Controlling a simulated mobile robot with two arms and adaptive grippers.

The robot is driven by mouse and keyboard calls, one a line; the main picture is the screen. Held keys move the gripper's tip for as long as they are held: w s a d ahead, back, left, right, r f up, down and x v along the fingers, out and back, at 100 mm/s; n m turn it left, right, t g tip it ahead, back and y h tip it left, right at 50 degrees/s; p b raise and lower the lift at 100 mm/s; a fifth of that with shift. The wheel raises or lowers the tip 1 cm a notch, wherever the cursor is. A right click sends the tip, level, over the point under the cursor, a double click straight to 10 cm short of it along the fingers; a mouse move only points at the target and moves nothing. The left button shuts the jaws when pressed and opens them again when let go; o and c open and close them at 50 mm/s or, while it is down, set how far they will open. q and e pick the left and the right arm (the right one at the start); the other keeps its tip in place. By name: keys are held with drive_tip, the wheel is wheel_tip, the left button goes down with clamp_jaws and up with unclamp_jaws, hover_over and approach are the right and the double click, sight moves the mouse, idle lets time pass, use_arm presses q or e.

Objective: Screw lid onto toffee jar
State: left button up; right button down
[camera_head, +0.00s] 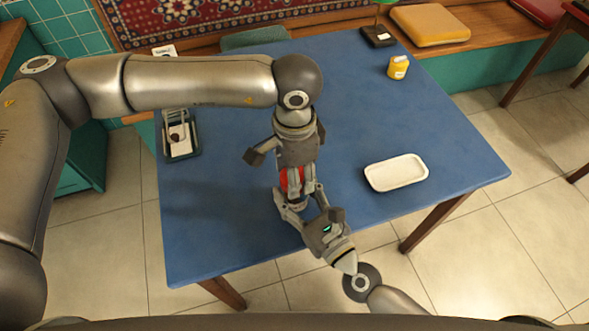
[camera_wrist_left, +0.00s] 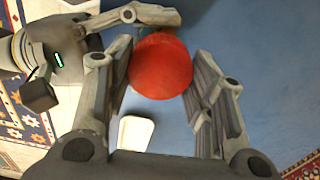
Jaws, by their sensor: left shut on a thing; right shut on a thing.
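The red lid (camera_wrist_left: 160,66) is round and sits between the two fingers of my left gripper (camera_wrist_left: 158,85) in the left wrist view. In the head view, a red part of it (camera_head: 283,180) shows between the fingers of my left gripper (camera_head: 293,188), which points down over the table. My right gripper (camera_head: 296,205) reaches in from the front and is shut just below the left one. The toffee jar is hidden by the grippers and lid, so I cannot tell whether lid and jar touch.
A white tray (camera_head: 396,162) lies to the right on the blue table (camera_head: 350,90). The table between is clear.

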use_arm(q)
drive_tip(key=shift+m, duration=1)
drive_tip(key=o, duration=0.8)
drive_tip(key=shift+r, duration=0.1)
drive_tip(key=shift+r, duration=2.2)
drive_tip(key=shift+n, duration=0.3)
drive_tip(key=shift+c, duration=0.5)
